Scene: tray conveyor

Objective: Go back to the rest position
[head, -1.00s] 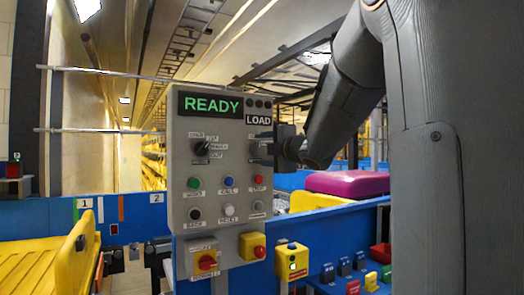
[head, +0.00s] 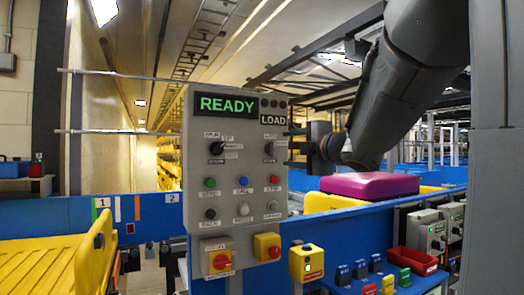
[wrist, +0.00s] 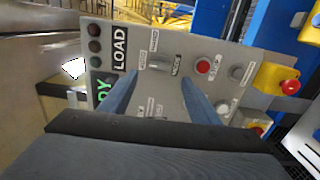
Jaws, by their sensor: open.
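A grey control panel (head: 231,226) stands in the middle of the head view with a green READY display (head: 228,104) and a LOAD label (head: 273,120). My gripper (head: 297,147) is just right of the panel's right edge, level with the right selector knob (head: 270,148). In the wrist view the gripper (wrist: 157,84) shows two blue fingers, apart and empty, pointing at the panel face (wrist: 190,58). The right selector knob (wrist: 160,65) appears between them, and a red button (wrist: 203,67) lies to the right. The fingertips' exact gap to the panel cannot be told.
Below the panel are a red rotary switch (head: 220,261) and a red button on a yellow box (head: 267,246). A yellow tray (head: 45,265) is at lower left. A purple item (head: 370,185) lies at right, above a blue shelf with a red bin (head: 408,261).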

